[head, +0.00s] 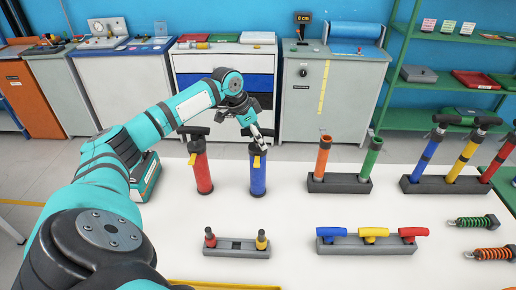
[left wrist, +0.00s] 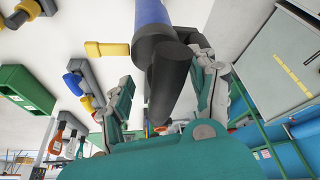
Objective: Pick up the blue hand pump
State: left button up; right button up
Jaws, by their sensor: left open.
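The blue hand pump (head: 258,178) stands upright on the white table, with a black top and a small yellow part near its upper end. My left gripper (head: 261,142) is at the top of this pump, its fingers pointing down. In the left wrist view, the blue hand pump (left wrist: 152,12) shows its blue body at the top, and its black handle (left wrist: 168,85) lies between the two spread fingers. The left gripper is open; I cannot tell if a finger touches the handle. My right gripper is in neither view.
A red hand pump (head: 203,174) stands close to the left. To the right are a grey rack with orange and green tubes (head: 340,184) and a rack of several pumps (head: 444,186). In front are two low grey holders (head: 236,251) (head: 366,247). Cabinets stand behind.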

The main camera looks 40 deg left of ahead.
pick_arm(q)
jog(key=shift+w+f, duration=0.15)
jog(key=shift+f, duration=0.35)
jog(key=shift+d, duration=0.1)
grip_shut()
jog(key=shift+r, duration=0.1)
